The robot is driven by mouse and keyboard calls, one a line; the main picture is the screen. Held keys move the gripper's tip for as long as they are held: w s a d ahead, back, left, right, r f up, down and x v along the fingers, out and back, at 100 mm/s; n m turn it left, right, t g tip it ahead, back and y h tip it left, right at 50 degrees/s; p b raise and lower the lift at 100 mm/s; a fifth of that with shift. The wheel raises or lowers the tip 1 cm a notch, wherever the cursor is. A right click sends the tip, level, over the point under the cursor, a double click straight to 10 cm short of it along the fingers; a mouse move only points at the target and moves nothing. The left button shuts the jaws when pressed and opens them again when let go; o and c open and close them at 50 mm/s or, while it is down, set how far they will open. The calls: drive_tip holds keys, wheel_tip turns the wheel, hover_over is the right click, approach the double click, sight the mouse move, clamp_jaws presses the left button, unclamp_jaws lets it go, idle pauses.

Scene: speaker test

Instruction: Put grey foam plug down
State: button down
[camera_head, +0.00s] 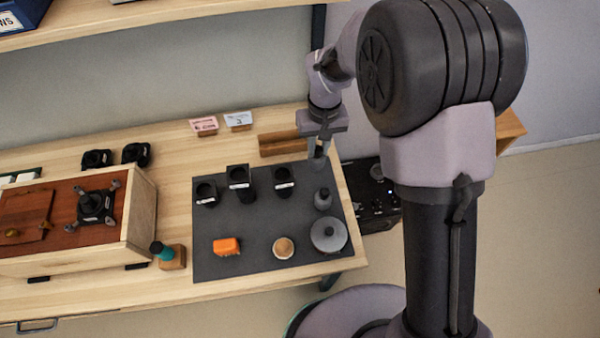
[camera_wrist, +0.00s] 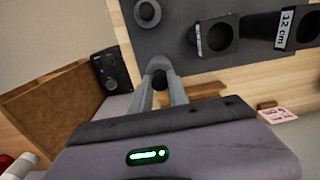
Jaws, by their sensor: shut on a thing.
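My gripper (camera_head: 318,155) is at the back right corner of the dark grey mat (camera_head: 255,220), pointing down. In the wrist view its two fingers (camera_wrist: 160,78) are closed around a small dark grey round piece, the grey foam plug (camera_wrist: 158,66). The fingers hide much of the plug's sides. It appears to be held above the mat's edge; the exact height cannot be told. Three black port tubes stand on the mat: left (camera_head: 206,191), middle (camera_head: 240,180) and right (camera_head: 284,178). One tube shows a "12 cm" label (camera_wrist: 287,28) in the wrist view.
A black device (camera_head: 372,193) is right of the bench. The mat's centre is clear.

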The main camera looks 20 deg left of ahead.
sight(317, 159)
wheel_tip(317, 159, down, 6)
drive_tip(key=shift+s+r+b, duration=0.1)
drive_tip(key=shift+r+b, duration=0.05)
drive_tip(key=shift+b, duration=0.6)
drive_tip(key=c, duration=1.3)
unclamp_jaws()
drive_tip(key=shift+o, duration=0.2)
drive_tip(key=shift+r, duration=0.1)
drive_tip(key=r+p, duration=0.2)
drive_tip(key=r, duration=0.4)
drive_tip(key=r+p, duration=0.2)
drive_tip(key=r, duration=0.4)
drive_tip(key=shift+w+d+r, duration=0.15)
drive_tip(key=shift+w+d, duration=0.05)
drive_tip(key=s+d+r+m+t+y, duration=0.1)
drive_tip(key=s+d+r+m+t, duration=0.15)
drive_tip(key=d+r, duration=0.6)
drive_tip(key=s+d+r+m+t+y, duration=0.1)
drive_tip(key=s+d+r+m, duration=0.3)
drive_tip(key=d+r, duration=0.4)
drive_tip(key=s+d+r+m+t, duration=0.2)
drive_tip(key=s+d, duration=0.4)
drive_tip(key=s, duration=0.5)
drive_tip(key=shift+s+r+m, duration=0.25)
drive_tip(key=shift+r+m, duration=0.25)
drive_tip(key=shift+m, duration=0.75)
